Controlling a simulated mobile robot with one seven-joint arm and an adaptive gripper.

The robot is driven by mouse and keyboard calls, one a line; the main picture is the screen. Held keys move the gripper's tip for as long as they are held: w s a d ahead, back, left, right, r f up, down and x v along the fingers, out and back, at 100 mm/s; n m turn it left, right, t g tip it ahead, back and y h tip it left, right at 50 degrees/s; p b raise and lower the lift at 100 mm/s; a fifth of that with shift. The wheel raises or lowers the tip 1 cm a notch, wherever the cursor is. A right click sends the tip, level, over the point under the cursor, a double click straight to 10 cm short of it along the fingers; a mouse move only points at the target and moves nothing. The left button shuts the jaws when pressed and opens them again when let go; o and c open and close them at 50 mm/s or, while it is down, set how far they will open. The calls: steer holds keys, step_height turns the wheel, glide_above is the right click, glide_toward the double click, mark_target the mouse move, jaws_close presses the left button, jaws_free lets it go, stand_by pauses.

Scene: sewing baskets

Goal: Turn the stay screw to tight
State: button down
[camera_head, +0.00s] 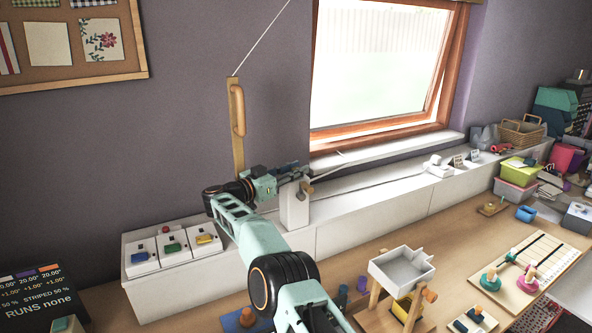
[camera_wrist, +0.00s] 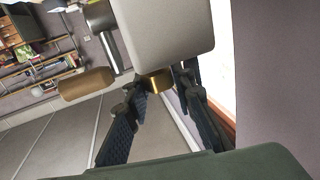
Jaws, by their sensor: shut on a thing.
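The window stay's grey-white post (camera_head: 294,208) stands on the white ledge below the open window. In the wrist view its grey block (camera_wrist: 165,28) fills the top middle. A brass round piece, which I take for the stay screw (camera_wrist: 156,80), shows under this block between my fingertips. My gripper (camera_wrist: 160,90) is shut on it, with one dark finger on each side; it also shows in the head view (camera_head: 298,174) at the top of the post. My fingers hide part of the screw, and its turn angle cannot be read. A wooden knob (camera_wrist: 86,84) sticks out beside the block.
The wooden-framed window (camera_head: 384,65) stands tilted open. A white button panel (camera_head: 172,250) sits at lower left. A small white tray (camera_head: 402,268) on wooden legs stands right of my arm.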

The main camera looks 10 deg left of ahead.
steer(key=shift+f, duration=0.1)
steer(key=c, duration=1.6)
jaws_free()
steer(key=shift+d, duration=0.1)
steer(key=v, duration=1.2)
